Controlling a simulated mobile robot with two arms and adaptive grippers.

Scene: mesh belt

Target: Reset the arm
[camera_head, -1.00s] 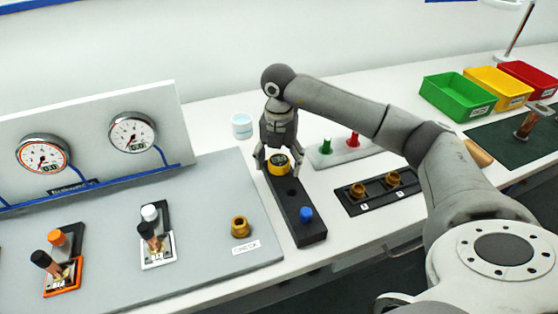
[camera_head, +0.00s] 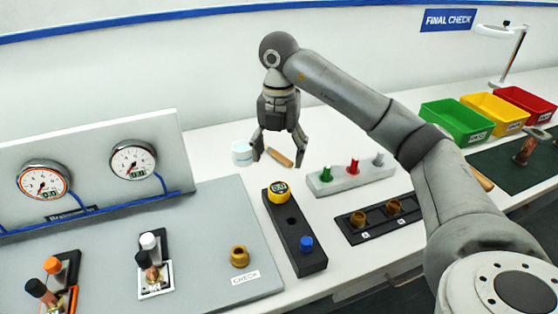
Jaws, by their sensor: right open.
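My right gripper (camera_head: 279,152) is open and empty, raised above the table in the middle of the view. It points down, behind and above the black block (camera_head: 307,262). A yellow round gauge (camera_head: 278,191) sits at the far end of that block, apart from the fingers. A blue knob (camera_head: 306,244) stands at the block's near end. My right arm reaches in from the lower right. My left gripper does not show.
A white cup (camera_head: 242,153) and a wooden-looking piece (camera_head: 281,158) are near the gripper. A pale rack (camera_head: 349,178) holds green, red and grey pieces. Green (camera_head: 456,121), yellow (camera_head: 494,112) and red (camera_head: 525,103) bins stand right. A panel with two dials (camera_head: 90,165) stands left.

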